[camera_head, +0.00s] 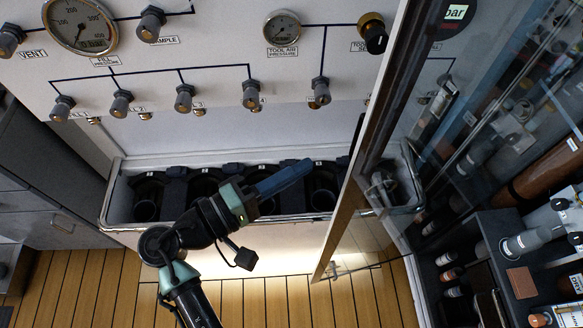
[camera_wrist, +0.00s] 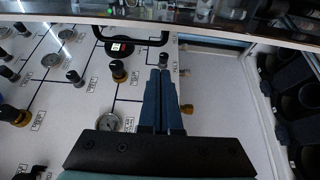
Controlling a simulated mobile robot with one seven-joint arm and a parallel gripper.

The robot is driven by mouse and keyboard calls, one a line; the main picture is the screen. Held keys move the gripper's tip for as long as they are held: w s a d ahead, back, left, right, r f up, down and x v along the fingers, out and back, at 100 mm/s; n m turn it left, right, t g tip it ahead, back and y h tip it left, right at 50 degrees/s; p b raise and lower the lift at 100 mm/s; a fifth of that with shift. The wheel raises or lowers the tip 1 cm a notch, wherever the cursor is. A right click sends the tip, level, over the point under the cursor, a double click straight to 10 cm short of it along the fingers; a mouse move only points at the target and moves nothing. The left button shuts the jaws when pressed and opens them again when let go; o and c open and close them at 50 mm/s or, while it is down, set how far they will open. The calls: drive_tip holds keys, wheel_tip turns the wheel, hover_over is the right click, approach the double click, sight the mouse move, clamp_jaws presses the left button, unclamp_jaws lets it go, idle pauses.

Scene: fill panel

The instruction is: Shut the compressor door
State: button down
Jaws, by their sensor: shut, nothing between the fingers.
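The compressor door (camera_head: 364,150) appears to be the tall glass door with a pale frame at the right in the head view. It stands open, jutting out from the panel, with its lower corner above the wooden floor. My gripper (camera_head: 310,164) is left of the door's frame edge, above the trough of cylinder bays, pointing right toward the door. Its blue fingers lie together and hold nothing. A gap shows between fingertips and frame in the picture; depth is hard to judge. In the wrist view the shut fingers (camera_wrist: 160,72) stand in front of the white panel.
The white fill panel (camera_head: 215,65) carries gauges and several knobs. Below it runs a metal-railed trough (camera_head: 120,222) with dark round bays. Grey drawers (camera_head: 40,205) stand at the left. Shelves with bottles and tools (camera_head: 520,240) fill the right. The wooden floor (camera_head: 90,280) is clear in front.

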drive_tip(key=d+p, duration=0.3)
drive_tip(key=d, duration=0.3)
drive_tip(key=shift+s+d, duration=0.15)
drive_tip(key=shift+s, duration=0.15)
drive_tip(key=shift+s, duration=0.1)
